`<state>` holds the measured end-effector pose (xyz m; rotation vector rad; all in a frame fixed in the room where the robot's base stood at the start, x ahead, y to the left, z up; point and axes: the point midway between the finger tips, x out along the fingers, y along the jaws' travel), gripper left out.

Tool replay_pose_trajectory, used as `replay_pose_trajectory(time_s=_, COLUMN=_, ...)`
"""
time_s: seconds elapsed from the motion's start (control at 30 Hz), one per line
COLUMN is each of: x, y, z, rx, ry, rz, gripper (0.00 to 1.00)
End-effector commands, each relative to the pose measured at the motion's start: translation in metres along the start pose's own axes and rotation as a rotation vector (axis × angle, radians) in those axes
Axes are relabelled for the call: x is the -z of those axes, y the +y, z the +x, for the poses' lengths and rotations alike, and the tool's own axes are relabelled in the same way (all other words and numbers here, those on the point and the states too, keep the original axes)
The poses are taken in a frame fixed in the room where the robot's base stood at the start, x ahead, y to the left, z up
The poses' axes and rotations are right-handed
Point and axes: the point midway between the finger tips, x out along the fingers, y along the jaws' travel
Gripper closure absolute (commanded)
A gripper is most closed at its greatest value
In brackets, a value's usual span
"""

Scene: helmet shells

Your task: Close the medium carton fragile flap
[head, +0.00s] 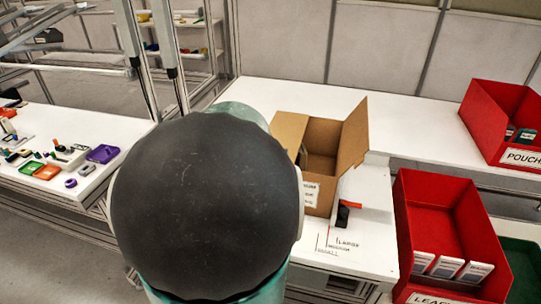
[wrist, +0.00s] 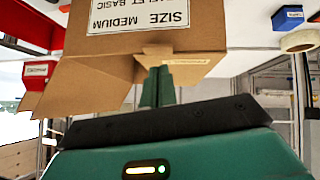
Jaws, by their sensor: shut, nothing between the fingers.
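The medium carton (head: 322,205) is a brown cardboard box on the white bench, with a white label on its front. In the head view its top is at least partly open, and a flap (head: 354,135) stands up on its right. In the wrist view, which looks upside down, the carton (wrist: 215,38) shows its "SIZE MEDIUM" label, and a flap (wrist: 82,85) sticks out to the left. No "fragile" marking is readable. My gripper (wrist: 158,70) is shut and empty, its green fingertips close to the carton's edge; contact is unclear. My arm hides it in the head view.
A red bin (head: 432,215) with white packets stands right of the carton, and a red "POUCH" bin (head: 490,115) behind it. A small black item with an orange part (head: 344,212) lies at the carton's front right. Bench space behind the carton is clear.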

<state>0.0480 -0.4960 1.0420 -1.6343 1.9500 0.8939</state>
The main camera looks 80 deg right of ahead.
Motion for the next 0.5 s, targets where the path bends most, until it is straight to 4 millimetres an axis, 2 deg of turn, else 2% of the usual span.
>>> replay_pose_trajectory(time_s=0.13, x=-0.006, y=0.002, z=0.006, rx=0.067, ry=-0.001, rz=0.07, gripper=1.0)
replay_pose_trajectory(time_s=0.5, x=-0.014, y=0.001, z=0.014, rx=0.063, ry=-0.001, rz=0.062, gripper=1.0)
